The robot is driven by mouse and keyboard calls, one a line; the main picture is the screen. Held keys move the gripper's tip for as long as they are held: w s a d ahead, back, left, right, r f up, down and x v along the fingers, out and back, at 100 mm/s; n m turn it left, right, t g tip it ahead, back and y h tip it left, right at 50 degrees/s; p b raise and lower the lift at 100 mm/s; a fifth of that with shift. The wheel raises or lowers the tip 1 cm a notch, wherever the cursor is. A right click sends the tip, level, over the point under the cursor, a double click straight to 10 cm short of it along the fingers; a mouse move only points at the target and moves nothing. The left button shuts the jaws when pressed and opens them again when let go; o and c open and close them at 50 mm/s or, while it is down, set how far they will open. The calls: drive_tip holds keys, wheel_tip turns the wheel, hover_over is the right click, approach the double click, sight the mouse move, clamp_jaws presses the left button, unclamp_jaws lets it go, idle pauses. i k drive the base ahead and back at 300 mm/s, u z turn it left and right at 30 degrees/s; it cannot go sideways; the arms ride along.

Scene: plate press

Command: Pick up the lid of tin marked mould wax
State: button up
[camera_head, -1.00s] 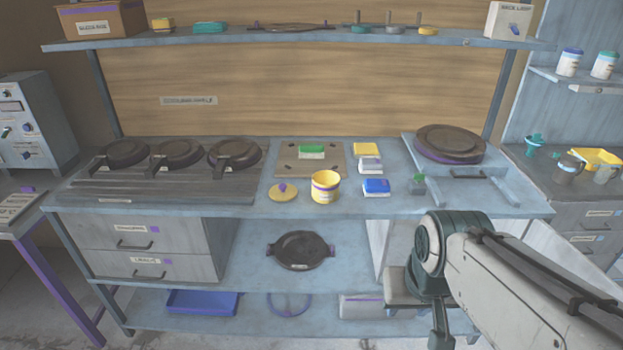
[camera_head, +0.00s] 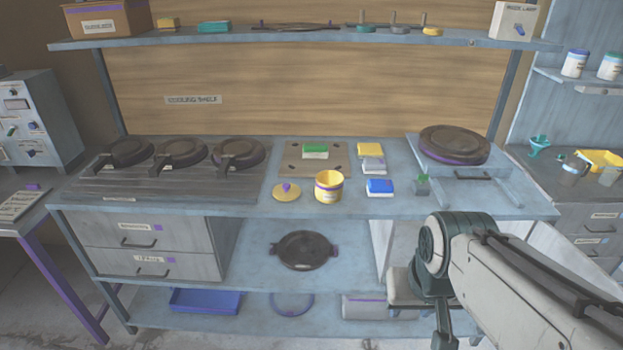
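A yellow tin (camera_head: 329,187) stands upright and open-topped near the front edge of the bench. It has a pale label band, too small to read. A round yellow lid with a purple knob (camera_head: 287,191) lies flat on the bench just left of the tin, apart from it. My arm reaches in from the lower right, with its dark wrist in front of the bench's right side. My gripper (camera_head: 442,338) shows only in part at the bottom edge, below the bench top, well right of and lower than the lid. Its fingers cannot be made out clearly.
Three dark pans (camera_head: 180,153) sit on a rack at the left. A wooden board (camera_head: 335,168) with a green block lies behind the tin. Yellow, white and blue blocks (camera_head: 380,187) stand to its right. A dark round plate (camera_head: 453,144) is at the right. Bench front before the lid is clear.

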sight(329, 184)
drive_tip(key=u, duration=0.55)
drive_tip(key=i, duration=1.4)
drive_tip(key=u, duration=0.05)
